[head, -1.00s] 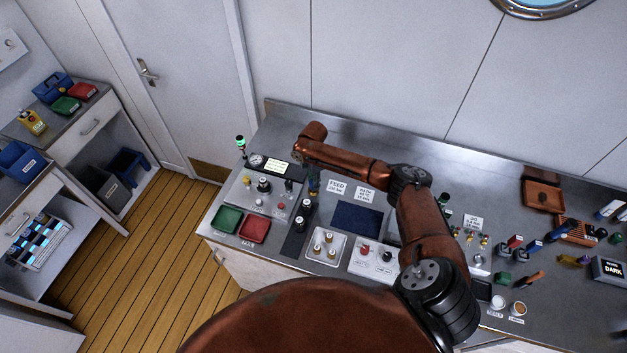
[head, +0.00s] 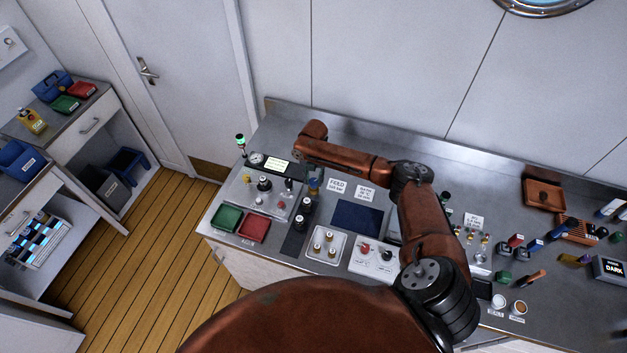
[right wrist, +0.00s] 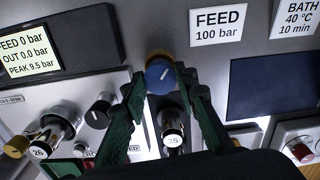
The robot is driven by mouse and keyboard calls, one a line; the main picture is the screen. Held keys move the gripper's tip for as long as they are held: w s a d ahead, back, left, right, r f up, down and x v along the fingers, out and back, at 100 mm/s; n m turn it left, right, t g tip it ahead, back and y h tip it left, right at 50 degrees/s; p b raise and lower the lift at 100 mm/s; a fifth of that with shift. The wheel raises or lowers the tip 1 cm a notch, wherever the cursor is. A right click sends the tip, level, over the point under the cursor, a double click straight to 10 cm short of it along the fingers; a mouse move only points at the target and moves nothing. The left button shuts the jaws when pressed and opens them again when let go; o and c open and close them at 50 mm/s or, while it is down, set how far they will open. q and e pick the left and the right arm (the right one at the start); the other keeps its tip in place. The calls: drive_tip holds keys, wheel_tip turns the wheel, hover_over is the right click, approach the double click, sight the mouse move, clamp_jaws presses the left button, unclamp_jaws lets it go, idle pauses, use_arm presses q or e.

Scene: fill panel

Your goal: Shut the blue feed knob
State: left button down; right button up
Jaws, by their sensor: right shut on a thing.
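The blue feed knob (right wrist: 161,76) is at the top centre of the right wrist view, with a white pointer line on its face and a brass part behind it. My right gripper (right wrist: 163,86) has its two green-and-black fingers on either side of the knob and is shut on it. In the head view my right gripper (head: 313,181) is small and partly hidden by my arm at the panel's right end. The display (right wrist: 22,50) reads feed 0 bar, out 0.0 bar, peak 9.5 bar. My left gripper is not in view.
A FEED 100 bar card (right wrist: 218,24) and a BATH card (right wrist: 296,18) lie to the right of the knob. Vials marked 26 (right wrist: 50,138) and 35 (right wrist: 172,128) stand close by. A green tray (head: 226,219) and a red tray (head: 254,229) lie at the front left.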

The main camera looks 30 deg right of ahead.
sight(314, 181)
drive_tip(key=n, duration=0.4)
drive_tip(key=shift+n+b, duration=0.3)
drive_tip(key=shift+b, duration=0.1)
drive_tip(key=shift+n+b, duration=0.3)
drive_tip(key=shift+n, duration=1.2)
drive_tip(key=o, duration=1.2)
drive_tip(key=shift+c, duration=0.2)
wheel_tip(314, 181, up, 12)
